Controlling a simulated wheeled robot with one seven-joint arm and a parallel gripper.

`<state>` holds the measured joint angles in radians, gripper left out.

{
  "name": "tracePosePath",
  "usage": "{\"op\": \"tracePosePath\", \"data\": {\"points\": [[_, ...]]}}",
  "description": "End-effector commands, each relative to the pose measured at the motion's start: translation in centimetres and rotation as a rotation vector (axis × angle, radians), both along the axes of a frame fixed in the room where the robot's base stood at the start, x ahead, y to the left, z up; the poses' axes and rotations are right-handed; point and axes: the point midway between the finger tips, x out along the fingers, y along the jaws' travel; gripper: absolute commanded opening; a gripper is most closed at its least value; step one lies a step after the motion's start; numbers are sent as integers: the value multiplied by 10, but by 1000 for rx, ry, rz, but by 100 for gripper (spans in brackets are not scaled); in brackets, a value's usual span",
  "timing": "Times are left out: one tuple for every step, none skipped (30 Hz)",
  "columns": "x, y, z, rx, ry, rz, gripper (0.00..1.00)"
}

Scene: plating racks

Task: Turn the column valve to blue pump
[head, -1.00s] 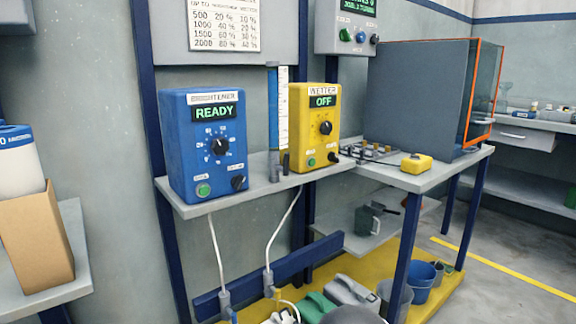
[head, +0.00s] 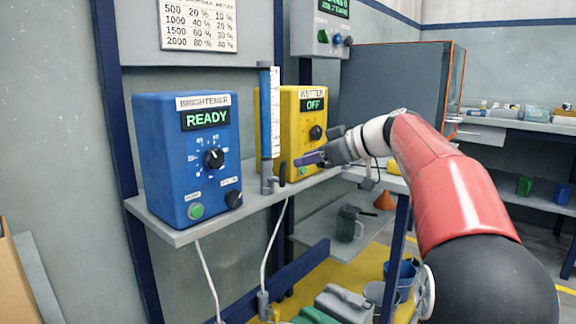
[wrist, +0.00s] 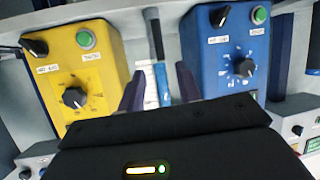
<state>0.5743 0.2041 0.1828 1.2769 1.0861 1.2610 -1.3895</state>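The blue pump (head: 187,150), labelled BRIGHTENER, shows READY. The yellow pump (head: 308,125), labelled WETTER, shows OFF. Between them stands a tall column (head: 265,120) with blue in it and a white scale. A small dark valve handle (head: 282,173) sits at its foot, on the yellow pump's side. My gripper (head: 312,158) is in front of the yellow pump, to the right of the valve and apart from it. In the wrist view, upside down, my gripper (wrist: 158,88) has its two fingers apart with nothing between them. The column (wrist: 162,85) shows beyond them, and a dark handle (wrist: 155,38) above.
Both pumps and the column stand on a narrow grey shelf (head: 165,233) against the wall. White tubes (head: 208,275) hang below it. A large grey cabinet (head: 395,85) stands to the right. The air in front of the blue pump is clear.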

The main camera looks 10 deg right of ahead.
Motion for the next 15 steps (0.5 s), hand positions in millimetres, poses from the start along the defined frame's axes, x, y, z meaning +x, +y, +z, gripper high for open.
{"op": "tracePosePath", "data": {"points": [[3, 3, 0, 1, -5, 4, 35], [5, 5, -1, 1, -4, 5, 35], [8, 8, -4, 0, -3, 5, 35], [11, 12, -5, 1, -2, 6, 35], [14, 15, -7, 0, -2, 5, 35], [18, 19, -10, 1, -2, 6, 35], [22, 23, -12, 0, -2, 5, 35], [25, 26, -13, 0, -1, 6, 35], [29, 31, -16, 0, -1, 6, 35], [32, 34, -18, 0, -1, 5, 35], [35, 37, -20, 0, -1, 5, 35], [39, 40, -22, 0, -1, 5, 35], [41, 42, -23, 0, -1, 4, 35], [43, 44, -24, 0, -1, 4, 35], [45, 46, -25, 0, -1, 3, 35]]}}
